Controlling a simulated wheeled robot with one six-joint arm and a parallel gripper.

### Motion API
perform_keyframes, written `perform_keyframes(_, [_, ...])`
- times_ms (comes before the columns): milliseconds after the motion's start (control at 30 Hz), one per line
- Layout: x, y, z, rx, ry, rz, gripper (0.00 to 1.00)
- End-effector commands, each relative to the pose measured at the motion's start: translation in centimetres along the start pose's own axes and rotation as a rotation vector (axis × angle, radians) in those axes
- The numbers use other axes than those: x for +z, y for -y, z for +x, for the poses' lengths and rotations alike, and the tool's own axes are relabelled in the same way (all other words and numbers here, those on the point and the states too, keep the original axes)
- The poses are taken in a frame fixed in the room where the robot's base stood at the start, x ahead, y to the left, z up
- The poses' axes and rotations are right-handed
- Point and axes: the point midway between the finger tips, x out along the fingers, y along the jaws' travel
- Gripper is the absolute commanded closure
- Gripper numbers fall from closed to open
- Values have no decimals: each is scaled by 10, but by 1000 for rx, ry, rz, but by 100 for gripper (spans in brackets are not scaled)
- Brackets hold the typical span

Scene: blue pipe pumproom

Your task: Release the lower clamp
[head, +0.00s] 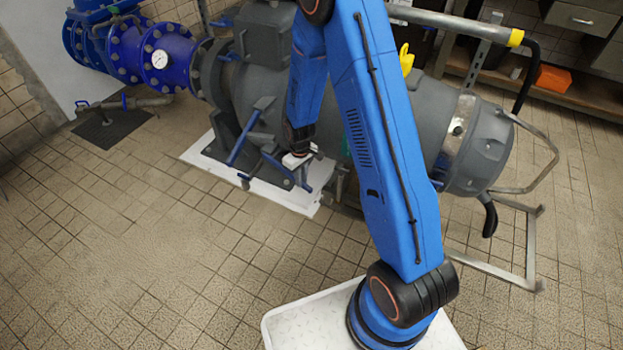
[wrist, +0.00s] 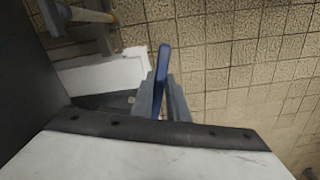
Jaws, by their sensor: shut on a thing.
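The lower clamp is a dark grey bar (head: 278,170) with blue parts, low on the side of the big grey pump housing (head: 236,92), above a white base plate. My gripper (head: 303,178) is beside it at the end of the blue arm, small and partly hidden in the head view. In the wrist view the two grey fingers of my gripper (wrist: 164,101) are closed around a flat blue handle (wrist: 161,68), which sticks out past the fingertips. Where the handle joins the clamp is hidden in the wrist view.
Another grey clamp with a blue lever (head: 238,146) stands just left. A blue pipe with a gauge (head: 160,59) is at the upper left. A bent metal frame (head: 530,165) stands at the right. The tiled floor (head: 130,225) in front is clear.

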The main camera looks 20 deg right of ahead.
Motion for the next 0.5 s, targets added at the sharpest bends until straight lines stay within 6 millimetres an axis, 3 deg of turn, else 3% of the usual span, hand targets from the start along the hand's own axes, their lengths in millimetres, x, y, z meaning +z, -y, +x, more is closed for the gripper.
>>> perform_keyframes(200, [-10,46,0,0,1,196,100])
perform_keyframes(500, [-32,100,0,0,0,467,100])
